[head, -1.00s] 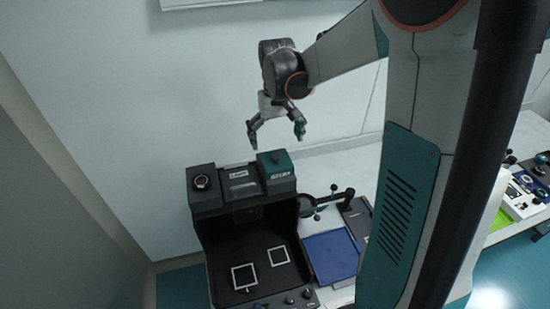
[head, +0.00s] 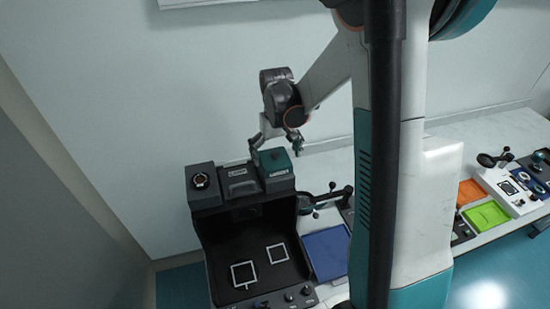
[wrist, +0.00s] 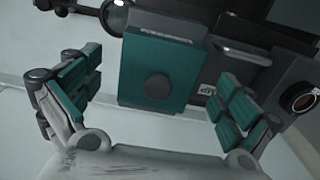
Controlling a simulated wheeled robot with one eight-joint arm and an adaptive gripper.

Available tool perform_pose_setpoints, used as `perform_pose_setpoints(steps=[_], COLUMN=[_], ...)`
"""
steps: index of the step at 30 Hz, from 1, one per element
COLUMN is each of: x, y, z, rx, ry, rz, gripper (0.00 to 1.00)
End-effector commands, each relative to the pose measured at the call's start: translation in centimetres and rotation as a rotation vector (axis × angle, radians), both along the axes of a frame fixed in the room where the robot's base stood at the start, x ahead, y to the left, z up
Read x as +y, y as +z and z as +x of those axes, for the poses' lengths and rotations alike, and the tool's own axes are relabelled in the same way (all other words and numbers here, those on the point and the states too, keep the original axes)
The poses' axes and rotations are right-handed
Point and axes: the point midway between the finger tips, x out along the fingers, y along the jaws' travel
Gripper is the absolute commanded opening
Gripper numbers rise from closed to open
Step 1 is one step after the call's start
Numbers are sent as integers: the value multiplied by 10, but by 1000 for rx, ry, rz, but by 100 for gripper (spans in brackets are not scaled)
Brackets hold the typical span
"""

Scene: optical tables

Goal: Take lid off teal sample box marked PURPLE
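The teal sample box (head: 275,165) sits on top of the black instrument housing, at its right end. Its front label is too small to read in the head view. In the wrist view the teal lid (wrist: 158,70), with a round dark knob (wrist: 158,86), shows between the fingers. My gripper (head: 275,150) is just above and behind the box, fingers pointing down. In the wrist view my gripper (wrist: 155,98) is open, one finger on each side of the lid, with gaps to both. Nothing is held.
The black housing (head: 225,225) holds two white square frames inside. A dark block with a round dial (head: 200,181) stands at its top left. A blue mat (head: 326,252) and a magnifier on a stand (head: 308,203) lie to the right. The wall is close behind.

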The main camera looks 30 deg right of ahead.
Motion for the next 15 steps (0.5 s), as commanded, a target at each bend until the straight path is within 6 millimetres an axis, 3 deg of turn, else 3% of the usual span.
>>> perform_pose_setpoints(steps=[1, 2, 12, 15], x=[0, 0, 0, 0], y=[0, 0, 0, 0], z=[0, 0, 0, 0], rx=[0, 0, 0, 0], ry=[0, 0, 0, 0], rz=[0, 0, 0, 0], gripper=[85, 78, 1, 0])
